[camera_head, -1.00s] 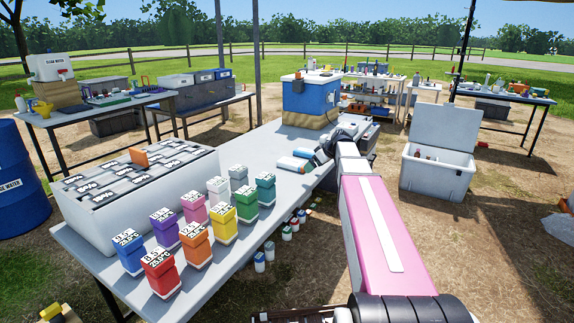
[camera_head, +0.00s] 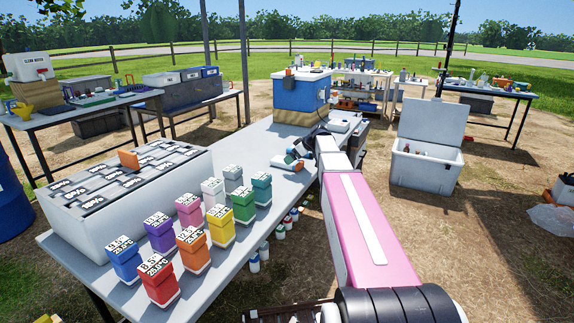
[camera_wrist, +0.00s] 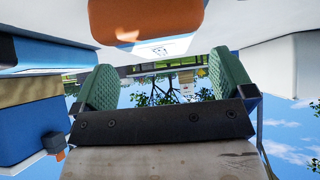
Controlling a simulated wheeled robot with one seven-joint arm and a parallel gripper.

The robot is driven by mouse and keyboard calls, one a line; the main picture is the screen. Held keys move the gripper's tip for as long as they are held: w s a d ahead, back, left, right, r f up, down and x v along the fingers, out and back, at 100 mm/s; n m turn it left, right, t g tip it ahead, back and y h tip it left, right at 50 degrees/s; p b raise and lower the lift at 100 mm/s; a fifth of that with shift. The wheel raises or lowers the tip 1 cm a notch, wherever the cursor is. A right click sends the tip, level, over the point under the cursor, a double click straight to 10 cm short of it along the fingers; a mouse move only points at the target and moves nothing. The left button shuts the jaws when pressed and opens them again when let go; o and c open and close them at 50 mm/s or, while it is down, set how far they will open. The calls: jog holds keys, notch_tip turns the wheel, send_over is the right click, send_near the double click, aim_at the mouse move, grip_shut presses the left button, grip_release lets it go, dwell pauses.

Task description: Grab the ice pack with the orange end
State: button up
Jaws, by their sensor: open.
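In the wrist view, an ice pack's rounded orange end (camera_wrist: 148,18) shows large at the top edge, with a white lettered patch by it. My gripper (camera_wrist: 160,75) is open, its two green ridged fingers apart with nothing between them. The orange end is beyond the fingertips and not touched. A blue and white pack (camera_wrist: 50,52) is to the left. In the head view, a blue and white ice pack (camera_head: 284,162) lies on the grey table, with a small orange spot beside it. My dark gripper hides part of this area.
The grey table (camera_head: 232,264) holds several coloured lidded bottles (camera_head: 191,245) and a white rack (camera_head: 75,225). A blue cooler box (camera_head: 303,96) stands at the far end. An open white chest (camera_head: 425,172) is on the ground to the right.

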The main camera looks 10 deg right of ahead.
aim_at(277, 161)
jog(key=x, duration=0.4)
jog(key=c, duration=1.1)
jog(key=shift+r, duration=0.15)
